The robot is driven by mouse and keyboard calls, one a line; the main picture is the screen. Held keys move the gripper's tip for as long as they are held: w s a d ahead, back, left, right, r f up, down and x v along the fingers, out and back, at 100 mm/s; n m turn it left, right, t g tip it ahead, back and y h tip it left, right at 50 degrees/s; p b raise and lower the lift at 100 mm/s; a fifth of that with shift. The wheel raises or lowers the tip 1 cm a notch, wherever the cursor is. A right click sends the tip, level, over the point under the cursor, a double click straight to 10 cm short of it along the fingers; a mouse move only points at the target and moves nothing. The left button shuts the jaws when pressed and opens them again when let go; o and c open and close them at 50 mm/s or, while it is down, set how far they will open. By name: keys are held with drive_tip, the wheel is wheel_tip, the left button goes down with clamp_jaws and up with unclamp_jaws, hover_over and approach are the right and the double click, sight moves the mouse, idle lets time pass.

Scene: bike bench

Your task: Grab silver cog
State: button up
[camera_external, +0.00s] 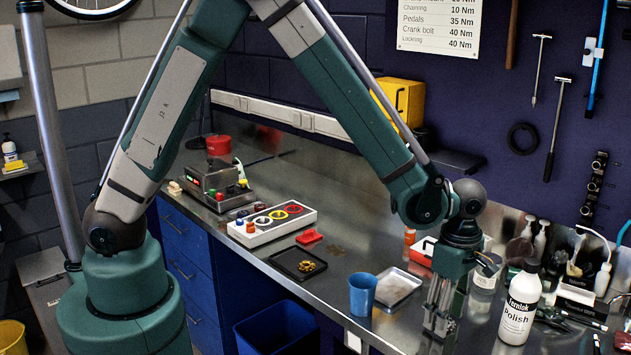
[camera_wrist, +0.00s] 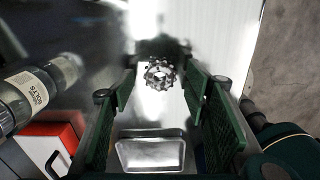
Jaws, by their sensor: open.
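The silver cog (camera_wrist: 160,74), a small toothed ring, lies flat on the steel bench in the wrist view. It shows between and beyond the two green fingers of my gripper (camera_wrist: 160,95). The fingers are apart with nothing between them, and I cannot tell how high they are above the cog. In the external view my gripper (camera_external: 440,318) points down over the right part of the bench. I cannot make out the silver cog there.
A shallow metal tray (camera_wrist: 150,152) lies near the gripper, with a red and white box (camera_wrist: 42,145) and a jar of bolts (camera_wrist: 30,97) to its left. A blue cup (camera_external: 362,294), a black tray (camera_external: 298,263) and a polish bottle (camera_external: 519,308) stand around. The bench's front edge is close.

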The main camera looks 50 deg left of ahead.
drive_tip(key=shift+f, duration=0.3)
idle(0.4)
drive_tip(key=c, duration=1)
